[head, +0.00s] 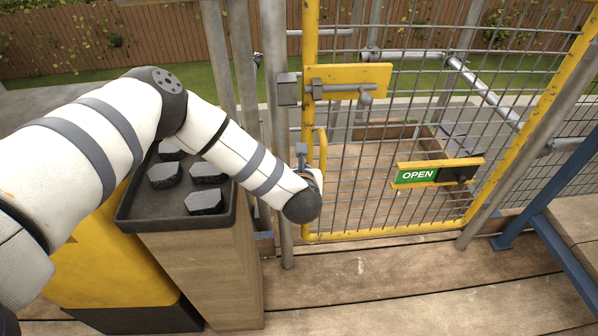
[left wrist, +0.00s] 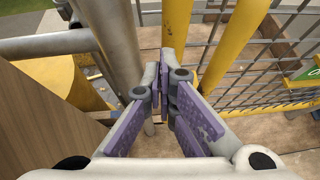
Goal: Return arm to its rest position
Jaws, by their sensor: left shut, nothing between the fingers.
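My left arm reaches in from the left in the head view, and its wrist ends beside the yellow-framed mesh gate (head: 467,215). The left gripper is mostly hidden behind the wrist there. In the left wrist view my left gripper (left wrist: 168,72) has its purple-padded fingers together and empty. Its tips point at the narrow space between a grey post (left wrist: 118,45) and a yellow gate bar (left wrist: 176,25); I cannot tell whether they touch either. My right gripper is in neither view.
A dark tray (head: 128,222) with several dark grey tiles (head: 205,201) sits on a wooden stand (head: 205,270) under my left arm. The gate bears a yellow latch plate (head: 375,74) and a green OPEN sign (head: 417,175). Blue steel legs (head: 540,200) stand at right. The plank floor (head: 400,290) in front is clear.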

